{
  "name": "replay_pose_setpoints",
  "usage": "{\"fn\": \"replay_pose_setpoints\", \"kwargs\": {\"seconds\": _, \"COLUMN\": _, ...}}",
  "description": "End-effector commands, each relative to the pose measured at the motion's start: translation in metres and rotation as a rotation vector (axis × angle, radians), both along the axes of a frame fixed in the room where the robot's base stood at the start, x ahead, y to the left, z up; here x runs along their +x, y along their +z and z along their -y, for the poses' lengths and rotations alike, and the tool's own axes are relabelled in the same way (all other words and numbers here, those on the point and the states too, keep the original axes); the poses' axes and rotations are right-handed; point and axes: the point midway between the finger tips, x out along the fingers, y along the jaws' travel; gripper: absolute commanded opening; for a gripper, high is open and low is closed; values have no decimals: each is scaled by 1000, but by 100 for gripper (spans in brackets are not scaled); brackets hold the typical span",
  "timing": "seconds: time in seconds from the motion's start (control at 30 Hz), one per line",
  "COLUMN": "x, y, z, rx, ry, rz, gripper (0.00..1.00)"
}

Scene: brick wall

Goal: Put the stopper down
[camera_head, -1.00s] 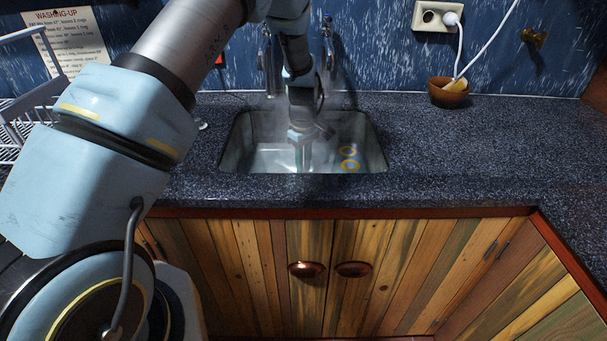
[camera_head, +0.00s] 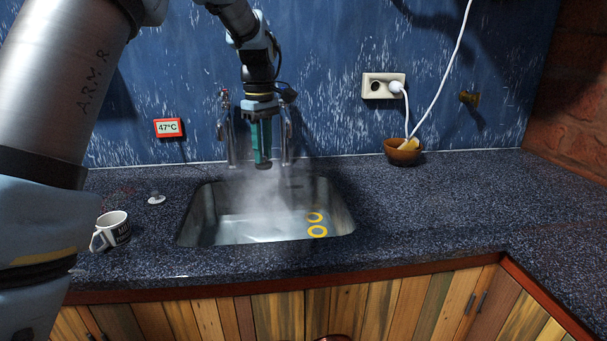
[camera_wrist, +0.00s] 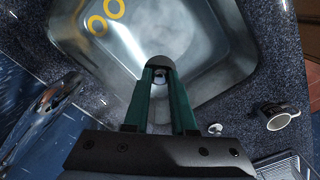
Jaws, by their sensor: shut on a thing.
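The stopper, a dark round disc, is at the tips of my gripper's green fingers and shows in the wrist view (camera_wrist: 160,63). My gripper (camera_head: 262,156) is shut on it, with a small pale knob visible between the fingertips. In the head view the stopper (camera_head: 264,166) hangs in the air near the sink's back edge, in front of the taps. The metal sink (camera_head: 342,211) below is steaming and seems to hold water. Its drain is not clearly visible.
Two yellow rings (camera_head: 317,232) lie in the sink's right part. A mug (camera_head: 113,229) and a small pale knobbed item (camera_head: 156,198) stand on the left counter. A wooden bowl (camera_head: 404,151) stands at the back right. A red display (camera_head: 169,128) reads 47°C. The right counter is largely clear.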

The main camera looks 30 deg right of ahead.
Motion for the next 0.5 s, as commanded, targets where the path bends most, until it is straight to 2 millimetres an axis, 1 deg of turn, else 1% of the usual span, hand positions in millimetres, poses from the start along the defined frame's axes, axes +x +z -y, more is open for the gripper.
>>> {"fn": "replay_pose_setpoints", "kwargs": {"seconds": 0.1, "x": -1, "y": 3, "z": 1, "rx": 0, "ry": 0, "rz": 0, "gripper": 0}}
{"fn": "replay_pose_setpoints", "kwargs": {"seconds": 0.17, "x": -3, "y": 4, "z": 7, "rx": 1, "ry": -2, "rz": 0, "gripper": 0}}
{"fn": "replay_pose_setpoints", "kwargs": {"seconds": 0.27, "x": -11, "y": 7, "z": 27, "rx": 1, "ry": -5, "rz": 1, "gripper": 0}}
{"fn": "replay_pose_setpoints", "kwargs": {"seconds": 0.37, "x": -28, "y": 11, "z": 62, "rx": 1, "ry": -9, "rz": 3, "gripper": 0}}
{"fn": "replay_pose_setpoints", "kwargs": {"seconds": 0.4, "x": -38, "y": 12, "z": 79, "rx": 2, "ry": -10, "rz": 2, "gripper": 0}}
{"fn": "replay_pose_setpoints", "kwargs": {"seconds": 0.47, "x": -55, "y": 13, "z": 105, "rx": 2, "ry": -9, "rz": 2, "gripper": 0}}
{"fn": "replay_pose_setpoints", "kwargs": {"seconds": 0.5, "x": -67, "y": 14, "z": 123, "rx": 1, "ry": -8, "rz": 4, "gripper": 0}}
